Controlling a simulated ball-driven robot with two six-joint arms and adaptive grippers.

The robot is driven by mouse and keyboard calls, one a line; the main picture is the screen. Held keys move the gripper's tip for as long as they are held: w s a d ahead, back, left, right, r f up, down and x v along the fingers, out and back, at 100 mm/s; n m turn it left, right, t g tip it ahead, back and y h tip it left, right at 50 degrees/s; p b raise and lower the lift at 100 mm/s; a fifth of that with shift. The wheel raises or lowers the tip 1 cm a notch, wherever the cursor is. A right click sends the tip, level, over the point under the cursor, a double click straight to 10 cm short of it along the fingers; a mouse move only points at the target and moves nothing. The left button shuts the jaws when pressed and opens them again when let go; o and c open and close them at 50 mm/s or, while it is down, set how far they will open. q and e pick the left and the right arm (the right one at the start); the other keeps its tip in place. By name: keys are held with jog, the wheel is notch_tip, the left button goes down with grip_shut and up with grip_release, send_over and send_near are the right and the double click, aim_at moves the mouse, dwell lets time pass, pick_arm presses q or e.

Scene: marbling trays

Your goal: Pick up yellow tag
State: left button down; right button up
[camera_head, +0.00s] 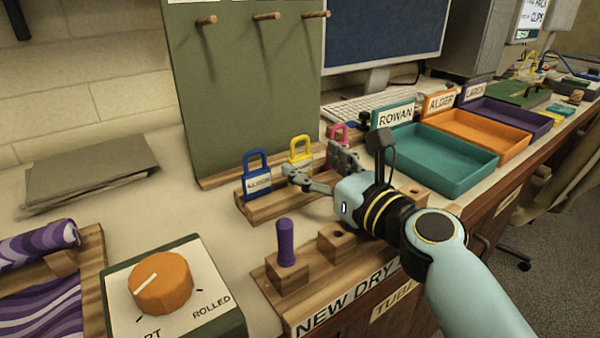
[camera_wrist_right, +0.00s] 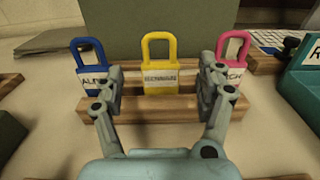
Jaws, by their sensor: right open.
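The yellow tag (camera_wrist_right: 160,75), shaped like a padlock with a printed label, stands upright in a wooden rack. In the head view the yellow tag (camera_head: 300,152) shows partly, its lower part hidden by my right gripper (camera_head: 318,172). In the right wrist view the right gripper (camera_wrist_right: 160,100) is open. Its two fingers are spread to the left and right of the yellow tag, with nothing between them touching it that I can see. A blue tag (camera_head: 257,178) stands left of it and a pink tag (camera_head: 338,135) right of it. My left gripper is not in view.
The wooden rack (camera_head: 250,209) stands before a green pegboard (camera_head: 250,90). A purple peg (camera_head: 286,243) stands in a wooden block in front. Teal (camera_head: 470,183), orange and purple trays are at the right. An orange knob (camera_head: 160,282) is at the front left.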

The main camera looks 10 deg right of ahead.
aim_at(300, 156)
jog(key=x, duration=0.4)
jog(key=shift+w+a, duration=0.1)
jog(key=shift+w, duration=0.15)
jog(key=shift+c, duration=0.5)
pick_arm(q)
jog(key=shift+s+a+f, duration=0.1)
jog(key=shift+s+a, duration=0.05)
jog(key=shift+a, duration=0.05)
pick_arm(e)
jog(key=c, duration=1)
jog(key=shift+r, duration=0.1)
